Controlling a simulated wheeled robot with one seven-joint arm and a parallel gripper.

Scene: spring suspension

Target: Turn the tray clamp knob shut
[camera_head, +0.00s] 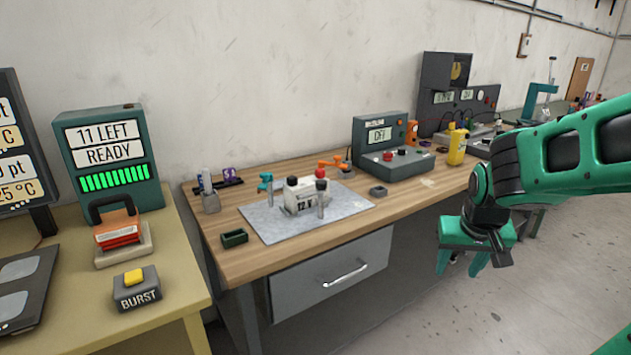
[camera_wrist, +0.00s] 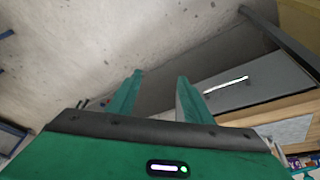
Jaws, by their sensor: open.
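A pale 12 V battery-like block (camera_head: 305,198) with a black and a red top piece stands on a grey sheet (camera_head: 352,207) on the wooden bench. A small grey upright post (camera_head: 321,198) stands at its front right. A teal T-handled piece (camera_head: 266,184) is at its left, and orange handled pieces (camera_head: 332,162) are behind it. At this size I cannot tell which of these is the tray clamp knob. My gripper (camera_head: 459,264) hangs over the floor right of the bench, away from the block. Its fingers (camera_wrist: 159,77) are apart and empty.
A drawer (camera_head: 330,280) with a bar handle is below the bench top. A yellow bottle (camera_head: 458,146) is farther right. A BURST button box (camera_head: 136,288) is on the left table.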

